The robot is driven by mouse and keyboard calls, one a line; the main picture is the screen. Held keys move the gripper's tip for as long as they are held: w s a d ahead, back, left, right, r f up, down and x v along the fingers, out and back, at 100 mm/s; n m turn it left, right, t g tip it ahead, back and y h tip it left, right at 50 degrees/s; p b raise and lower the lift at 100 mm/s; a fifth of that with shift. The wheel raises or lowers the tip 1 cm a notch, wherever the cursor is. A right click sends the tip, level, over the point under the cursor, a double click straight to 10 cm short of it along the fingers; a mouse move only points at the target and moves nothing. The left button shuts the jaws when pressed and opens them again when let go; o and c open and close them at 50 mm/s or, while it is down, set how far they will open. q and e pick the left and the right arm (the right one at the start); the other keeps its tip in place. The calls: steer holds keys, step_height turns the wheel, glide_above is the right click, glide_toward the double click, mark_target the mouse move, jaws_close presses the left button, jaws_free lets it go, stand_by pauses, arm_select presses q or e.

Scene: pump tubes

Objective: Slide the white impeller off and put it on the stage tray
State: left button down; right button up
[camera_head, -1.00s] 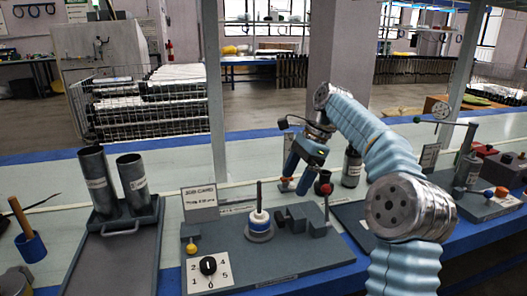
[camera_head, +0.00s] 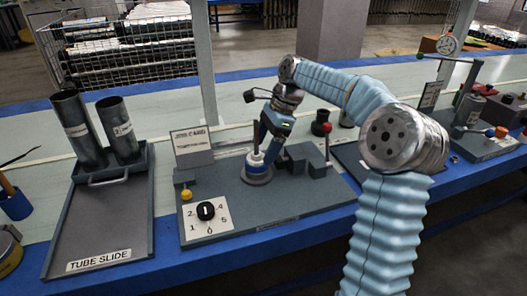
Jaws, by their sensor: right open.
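The white impeller (camera_head: 256,158) sits on an upright dark post (camera_head: 256,134) above a blue ring and a round grey base, on a grey board. My left gripper is not in view.
Two grey tubes (camera_head: 80,128) stand at the back of the left tray. A numbered dial (camera_head: 206,211) and a yellow knob (camera_head: 186,195) are in front of the post. Grey blocks (camera_head: 305,158) and a red-topped lever (camera_head: 327,128) stand to its right. My right arm covers part of the bench.

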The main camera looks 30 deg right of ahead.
mark_target(263, 156)
steer(key=shift+a+f, duration=0.25)
steer(key=shift+f, duration=0.4)
steer(key=c, duration=1.4)
steer(key=shift+r+p, duration=0.6)
steer(key=shift+p, duration=0.15)
steer(key=shift+r, duration=0.15)
steer(key=shift+r+p, duration=1)
steer(key=shift+r, duration=6.15)
